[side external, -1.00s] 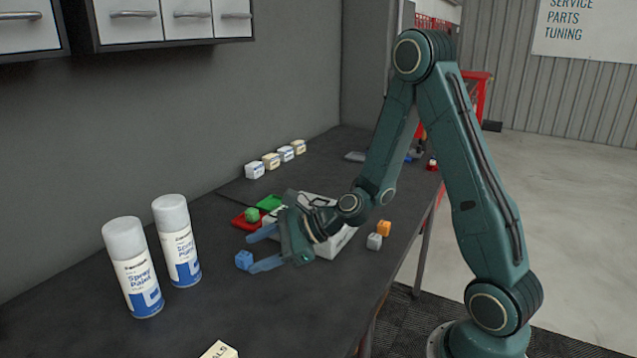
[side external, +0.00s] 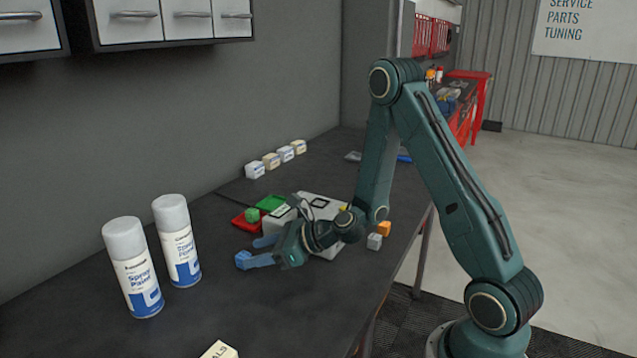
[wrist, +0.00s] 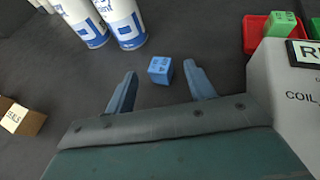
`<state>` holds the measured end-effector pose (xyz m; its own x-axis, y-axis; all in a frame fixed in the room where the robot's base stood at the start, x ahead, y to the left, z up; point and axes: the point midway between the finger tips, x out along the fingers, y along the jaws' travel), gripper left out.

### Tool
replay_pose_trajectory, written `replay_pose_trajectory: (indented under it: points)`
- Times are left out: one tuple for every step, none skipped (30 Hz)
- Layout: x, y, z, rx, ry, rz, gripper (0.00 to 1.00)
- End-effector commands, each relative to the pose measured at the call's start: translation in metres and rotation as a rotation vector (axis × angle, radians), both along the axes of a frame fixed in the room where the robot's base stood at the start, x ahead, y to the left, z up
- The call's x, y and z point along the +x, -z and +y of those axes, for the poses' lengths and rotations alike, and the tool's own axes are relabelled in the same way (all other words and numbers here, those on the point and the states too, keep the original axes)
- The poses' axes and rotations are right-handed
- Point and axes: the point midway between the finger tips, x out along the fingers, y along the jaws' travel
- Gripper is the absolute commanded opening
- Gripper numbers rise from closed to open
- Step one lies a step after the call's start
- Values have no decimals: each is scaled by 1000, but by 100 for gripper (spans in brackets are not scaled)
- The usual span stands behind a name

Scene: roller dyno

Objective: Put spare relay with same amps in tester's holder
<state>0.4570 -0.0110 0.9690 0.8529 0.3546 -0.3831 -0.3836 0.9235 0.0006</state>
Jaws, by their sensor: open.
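A blue relay cube (wrist: 160,69) with markings on top lies on the bench, just ahead of and between my open fingertips in the wrist view. My gripper (wrist: 159,82) is low and empty; it also shows in the side view (side external: 258,251), where a finger partly overlaps the blue cube (side external: 241,260). The grey tester (side external: 322,206) stands behind my wrist, partly hidden. A green cube (side external: 252,215) sits on the red tray (side external: 241,222), beside a green tray (side external: 271,203). An orange cube (side external: 384,228) and a grey cube (side external: 374,241) lie right of the tester.
Two spray paint cans (side external: 132,268) (side external: 177,240) stand left of my gripper. Several small boxes (side external: 271,161) line the wall. A small labelled box (side external: 220,350) lies at the front edge.

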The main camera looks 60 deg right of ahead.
Motion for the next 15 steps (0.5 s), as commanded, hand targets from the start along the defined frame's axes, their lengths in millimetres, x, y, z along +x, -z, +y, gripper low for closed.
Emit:
replay_pose_trajectory:
  points:
    - [1, 1, 1, 0, -1, 0, 54]
    - [2, 1, 1, 0, -1, 0, 54]
    - [4, 2, 2, 0, -2, 0, 54]
    - [5, 3, 3, 0, -2, 0, 54]
    - [7, 4, 4, 0, -3, 0, 54]
    - [11, 5, 6, -1, -4, 0, 54]
    - [13, 6, 7, -2, -4, -1, 54]
    - [16, 7, 8, -1, -4, -2, 54]
    - [21, 9, 10, -1, -4, -2, 54]
    - [24, 11, 11, -2, -5, -1, 54]
    - [28, 13, 13, -1, -5, 0, 54]
    - [32, 15, 15, -1, -5, -1, 54]
    - [35, 16, 16, -1, -5, -1, 54]
    - [38, 17, 17, -2, -4, -1, 54]
    - [42, 19, 19, 0, -4, -1, 54]
